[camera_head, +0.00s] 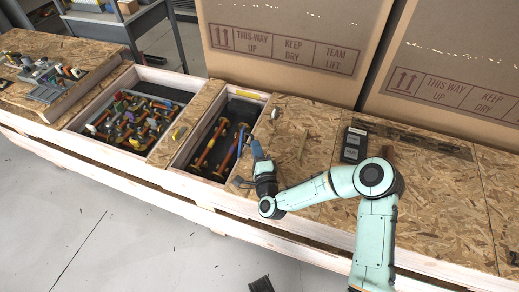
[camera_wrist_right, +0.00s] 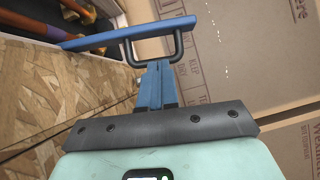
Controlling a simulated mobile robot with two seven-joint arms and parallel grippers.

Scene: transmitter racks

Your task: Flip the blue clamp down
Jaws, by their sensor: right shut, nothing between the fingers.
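In the right wrist view, a flat blue bar with a black loop handle (camera_wrist_right: 105,38), which I take for the blue clamp, lies across the view just ahead of my right gripper (camera_wrist_right: 155,68). The gripper's two blue fingers are pressed together and hold nothing. Their tips are at the black loop; whether they touch it I cannot tell.
The narrow bin (camera_head: 196,120) holds long-handled hammers (camera_head: 210,143). A wider bin (camera_head: 78,118) on its left is full of small tools. A black device (camera_head: 355,145) lies on the wooden top to the right. Large cardboard boxes (camera_head: 285,55) stand close behind.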

